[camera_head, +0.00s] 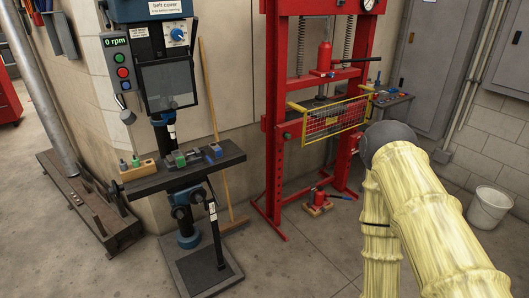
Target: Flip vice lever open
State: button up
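A drill press stands left of the middle. On its dark table (150,184) sits a small vice-like block in green and grey (187,158), with a small blue piece (215,152) at its right. These are too small for me to make out a vice lever or its position. My arm, in a pale yellow sleeve with a dark grey rounded joint, is at the right, well apart from the drill press. My gripper is not in view.
A wooden block with small bottles (138,167) shares the drill press table. A red shop press (277,120) with a yellow mesh guard (335,118) stands right of it. A broom handle (211,100) leans between them. A white bucket (489,207) is far right. Floor in front is clear.

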aim_at(201, 150)
jog(key=z, duration=0.2)
jog(key=i, duration=0.9)
jog(key=u, duration=1.5)
jog(key=i, duration=0.35)
jog(key=z, duration=0.75)
